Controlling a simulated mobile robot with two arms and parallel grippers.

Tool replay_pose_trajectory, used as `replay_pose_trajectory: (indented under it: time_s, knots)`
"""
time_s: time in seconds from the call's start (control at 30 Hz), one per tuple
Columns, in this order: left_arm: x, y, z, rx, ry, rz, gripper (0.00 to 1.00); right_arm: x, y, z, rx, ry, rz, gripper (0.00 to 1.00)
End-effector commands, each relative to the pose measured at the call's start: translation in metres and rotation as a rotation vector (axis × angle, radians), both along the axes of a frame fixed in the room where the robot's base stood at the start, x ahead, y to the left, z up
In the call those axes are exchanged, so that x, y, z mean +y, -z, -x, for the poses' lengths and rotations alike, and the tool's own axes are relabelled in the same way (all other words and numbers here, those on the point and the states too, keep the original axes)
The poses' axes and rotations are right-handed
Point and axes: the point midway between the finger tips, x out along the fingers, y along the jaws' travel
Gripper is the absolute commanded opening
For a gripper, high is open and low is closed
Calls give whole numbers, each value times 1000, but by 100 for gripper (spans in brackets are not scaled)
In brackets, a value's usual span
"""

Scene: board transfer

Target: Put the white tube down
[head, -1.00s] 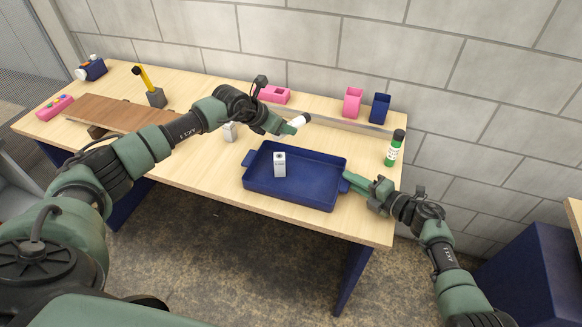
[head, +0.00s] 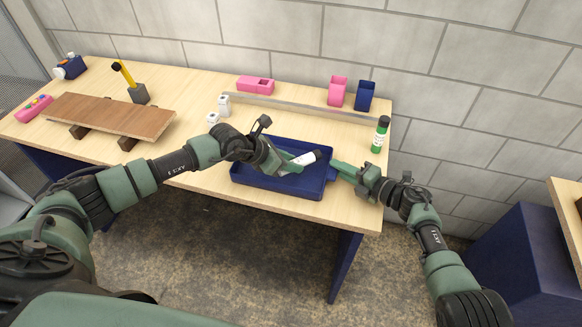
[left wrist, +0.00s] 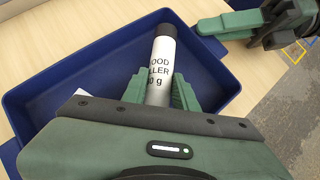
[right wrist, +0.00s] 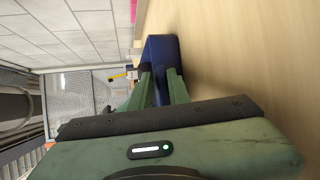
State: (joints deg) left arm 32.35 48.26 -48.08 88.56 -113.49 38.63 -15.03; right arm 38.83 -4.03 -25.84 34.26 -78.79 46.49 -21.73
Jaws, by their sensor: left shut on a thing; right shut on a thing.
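The white tube (head: 305,159), with a dark cap and "filler" lettering, is held tilted over the blue tray (head: 280,187). My left gripper (head: 289,164) is shut around its lower part, also seen in the left wrist view (left wrist: 160,92). The capped end of the tube (left wrist: 161,62) points toward the tray's far right side. I cannot tell whether the tube touches the tray. My right gripper (head: 340,170) is shut on the tray's right end; the tray also shows between its fingers in the right wrist view (right wrist: 160,42).
A green-and-white tube (head: 380,134) stands right of the tray. A brown board (head: 110,114) rests on blocks at left. A white item (left wrist: 83,93) partly shows inside the tray.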

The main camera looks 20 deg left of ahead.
Motion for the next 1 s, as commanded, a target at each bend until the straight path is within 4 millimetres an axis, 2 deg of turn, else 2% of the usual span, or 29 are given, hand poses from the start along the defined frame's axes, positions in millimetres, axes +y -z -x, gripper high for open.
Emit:
replay_pose_trajectory:
  time_s: [0.03, 0.13, 0.5, 0.53, 0.6, 1.0]
  knots:
    - [-1, 9, 0, 3, -1, 3, 0, 0, 2, 1, -2, -1, 5, 0]
    - [0, 21, 0, 3, -1, 2, 0, 0, 2, 1, -2, -1, 5, 0]
    - [0, 25, 0, 0, -1, 2, 0, 0, 2, 0, -2, -1, 5, 0]
    - [0, 25, 0, 0, -1, 1, 37, 0, 2, 0, -2, -1, 5, 0]
    - [0, 25, 0, 0, -1, 1, 50, 0, 2, 1, -1, -1, 5, 0]
    - [3, 19, 2, 1, -1, -1, 50, 0, 2, 1, -1, -1, 5, 0]
